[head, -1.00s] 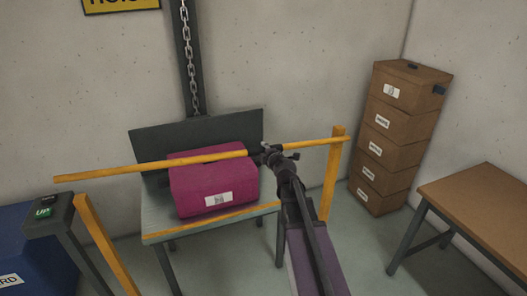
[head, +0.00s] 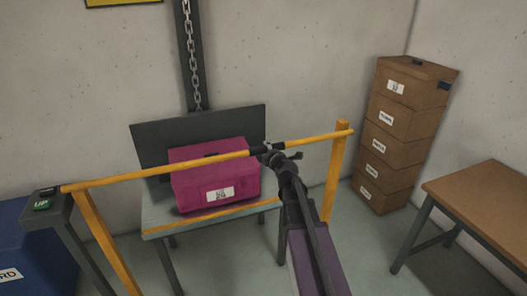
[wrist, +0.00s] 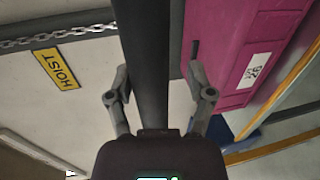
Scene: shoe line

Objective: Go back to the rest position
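My gripper (head: 272,152) is at the black grip (head: 258,149) near the middle of the yellow bar (head: 200,161). In the wrist view my gripper (wrist: 158,80) has its fingers spread, with a dark strip between them. Part of that strip looks like the grip, though it may merge with the dark panel behind. The fingers appear apart from each other and not closed on anything. The exact gap to the grip is hidden in the head view.
A magenta box (head: 215,180) sits on the hoist platform (head: 160,220) behind the bar. A yellow post (head: 334,175) and a button stand (head: 45,205) flank it. Stacked cartons (head: 400,135) and a wooden table (head: 480,205) are on the right. Blue bin (head: 30,245) at left.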

